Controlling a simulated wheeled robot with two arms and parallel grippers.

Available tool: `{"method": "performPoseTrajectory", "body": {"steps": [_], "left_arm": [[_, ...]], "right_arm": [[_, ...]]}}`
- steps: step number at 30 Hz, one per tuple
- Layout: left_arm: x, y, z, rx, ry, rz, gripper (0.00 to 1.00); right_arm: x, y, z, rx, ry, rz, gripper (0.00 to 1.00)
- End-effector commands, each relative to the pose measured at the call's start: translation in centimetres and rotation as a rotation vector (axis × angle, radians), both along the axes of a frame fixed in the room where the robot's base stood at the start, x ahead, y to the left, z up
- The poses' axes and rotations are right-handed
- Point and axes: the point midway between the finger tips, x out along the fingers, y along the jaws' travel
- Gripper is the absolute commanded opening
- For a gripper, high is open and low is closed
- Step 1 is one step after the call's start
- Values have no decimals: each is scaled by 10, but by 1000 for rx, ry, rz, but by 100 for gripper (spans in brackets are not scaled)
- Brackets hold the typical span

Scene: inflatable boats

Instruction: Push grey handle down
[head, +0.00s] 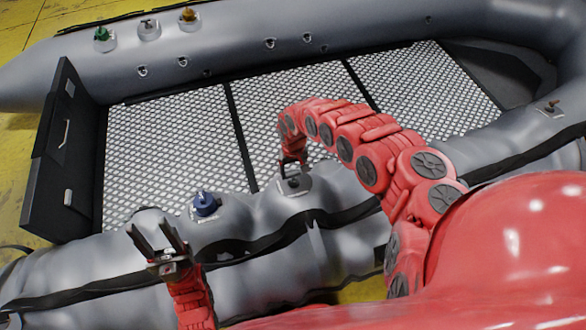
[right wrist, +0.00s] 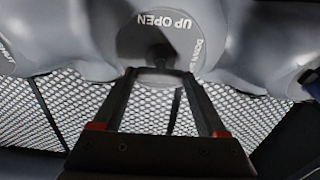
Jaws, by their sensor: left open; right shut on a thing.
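A grey valve with a dark grey handle (head: 293,183) sits on the near tube of the inflatable boat. In the right wrist view its round plate (right wrist: 133,38) reads "UP OPEN" and, partly hidden, "DOWN". My right gripper (head: 293,168) reaches down from above, its fingers closing around the handle. In the right wrist view the fingertips of the gripper (right wrist: 157,75) meet at the handle's stem, which they partly hide. My left gripper (head: 160,238) is open and empty above the near tube, left of the blue-handled valve.
A blue-handled valve (head: 205,204) stands between my grippers. A dark transom board (head: 62,150) rises at left. The patterned metal floor (head: 180,135) is clear.

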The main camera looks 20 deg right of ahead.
Motion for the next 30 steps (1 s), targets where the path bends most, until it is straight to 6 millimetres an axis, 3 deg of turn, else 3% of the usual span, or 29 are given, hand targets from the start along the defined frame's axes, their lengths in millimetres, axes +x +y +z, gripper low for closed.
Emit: {"method": "performPoseTrajectory", "body": {"steps": [2, 3, 7, 15, 20, 30], "left_arm": [[0, 0, 0, 0, 0, 0, 50], [0, 0, 0, 0, 0, 0, 50], [0, 0, 0, 0, 0, 0, 50], [0, 0, 0, 0, 0, 0, 50], [0, 0, 4, 0, 0, 0, 50], [0, 0, 23, 0, 0, 0, 50]], "right_arm": [[-1, 0, -1, 0, 3, 0, 0], [-1, 0, -1, 0, 4, 0, 78], [-2, 0, -1, 0, 4, 0, 100], [-2, 0, 1, 0, 4, 1, 100], [-2, 0, 15, 0, 6, 2, 100], [0, -3, 94, -7, 1, -1, 100]]}}
